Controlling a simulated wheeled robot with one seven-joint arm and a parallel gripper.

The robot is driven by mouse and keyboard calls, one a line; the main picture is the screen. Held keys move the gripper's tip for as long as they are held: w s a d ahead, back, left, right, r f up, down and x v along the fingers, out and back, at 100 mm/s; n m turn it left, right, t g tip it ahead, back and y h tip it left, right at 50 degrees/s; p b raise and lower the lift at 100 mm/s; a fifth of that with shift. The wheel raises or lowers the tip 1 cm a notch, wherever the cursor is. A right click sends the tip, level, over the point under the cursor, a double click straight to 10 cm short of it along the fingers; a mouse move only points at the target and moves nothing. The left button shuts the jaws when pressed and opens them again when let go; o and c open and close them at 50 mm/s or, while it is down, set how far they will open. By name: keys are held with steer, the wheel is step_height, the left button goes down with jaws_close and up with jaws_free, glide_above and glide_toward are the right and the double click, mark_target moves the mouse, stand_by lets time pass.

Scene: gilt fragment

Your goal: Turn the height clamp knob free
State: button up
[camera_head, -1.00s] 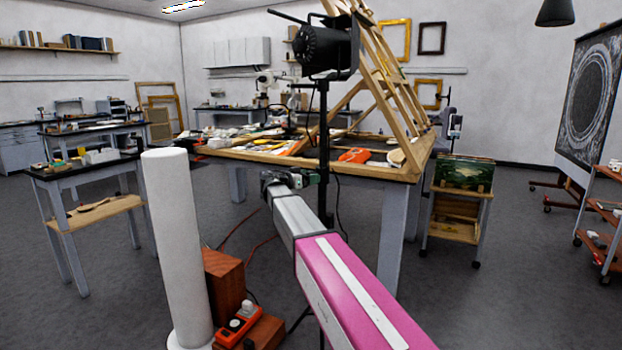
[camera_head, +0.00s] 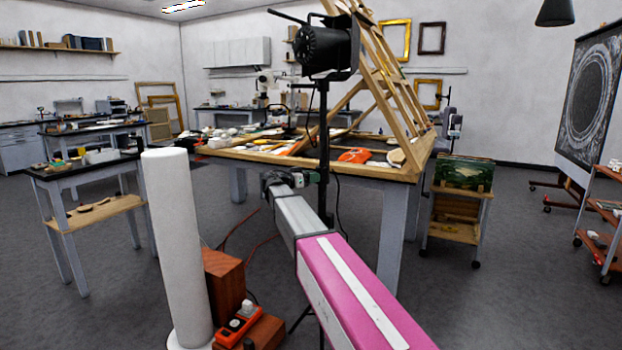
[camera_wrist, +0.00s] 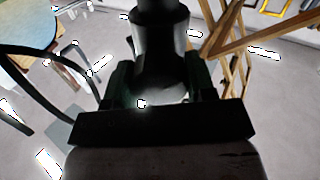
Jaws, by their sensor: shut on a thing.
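A black lamp stand (camera_head: 324,130) rises in front of the large worktable, with a black spotlight (camera_head: 328,48) on top. My gripper (camera_head: 312,180) is at the stand's pole, a little below the tabletop level. In the wrist view, my gripper (camera_wrist: 160,90) has one dark finger on each side of a dark rounded part, the height clamp knob (camera_wrist: 160,75), and is shut on it. The dark pole runs up behind it. The knob's outline is hard to make out against the black stand. In the head view the knob is hidden by my arm and gripper.
The worktable (camera_head: 270,158) behind the stand holds a wooden easel frame (camera_head: 385,90) and many tools. A white cylinder (camera_head: 180,240), wooden blocks (camera_head: 224,282) and an orange power strip (camera_head: 238,325) stand left of my arm. A cable hangs beside the pole. Open floor lies right.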

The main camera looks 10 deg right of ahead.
steer(key=n, duration=0.3)
steer(key=shift+n, duration=0.4)
steer(key=n, duration=0.3)
steer(key=shift+n, duration=0.4)
steer(key=n, duration=0.6)
steer(key=shift+f+n, duration=0.1)
steer(key=shift+n, duration=0.2)
steer(key=shift+w, duration=0.1)
steer(key=o, duration=0.9)
steer(key=v, duration=1.1)
steer(key=shift+f, duration=0.15)
